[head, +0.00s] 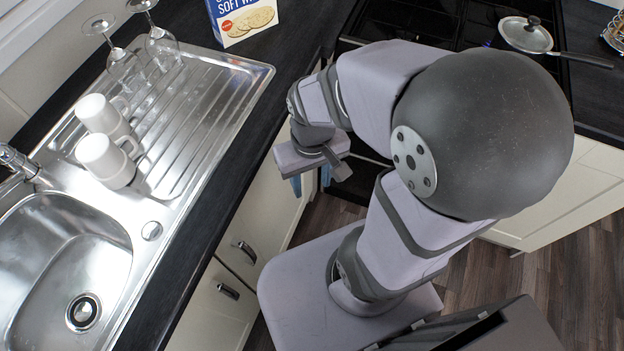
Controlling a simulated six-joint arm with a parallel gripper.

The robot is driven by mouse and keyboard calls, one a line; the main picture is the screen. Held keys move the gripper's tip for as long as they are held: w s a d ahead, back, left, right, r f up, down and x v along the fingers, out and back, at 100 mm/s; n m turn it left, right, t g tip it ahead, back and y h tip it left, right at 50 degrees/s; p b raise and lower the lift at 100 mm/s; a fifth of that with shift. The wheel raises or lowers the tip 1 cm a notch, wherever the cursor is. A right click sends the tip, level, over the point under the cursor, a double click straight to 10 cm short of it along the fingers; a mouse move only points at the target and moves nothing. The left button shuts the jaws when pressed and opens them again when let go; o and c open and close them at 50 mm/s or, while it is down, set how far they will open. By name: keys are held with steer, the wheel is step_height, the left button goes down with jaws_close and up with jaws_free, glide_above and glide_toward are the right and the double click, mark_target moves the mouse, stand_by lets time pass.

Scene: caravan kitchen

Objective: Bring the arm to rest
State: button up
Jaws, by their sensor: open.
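My arm is folded above my base in the middle of the head view. My gripper (311,181) hangs at the end of the bent arm, beside the front edge of the dark worktop (235,215) and in front of the cream cupboards. It points downward, and its bluish fingertips show below the pale gripper body. The fingers stand apart with nothing visible between them. The gripper body hides part of the fingers.
Two white mugs (105,160) and two upturned glasses (163,48) stand on the steel drainer (215,100) left of the arm. A food box (243,20) stands behind. A lidded pan (527,35) is on the hob. Wooden floor (545,275) shows at right.

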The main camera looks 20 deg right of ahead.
steer(key=shift+s, duration=0.2)
step_height(320, 180, up, 7)
steer(key=p, duration=0.7)
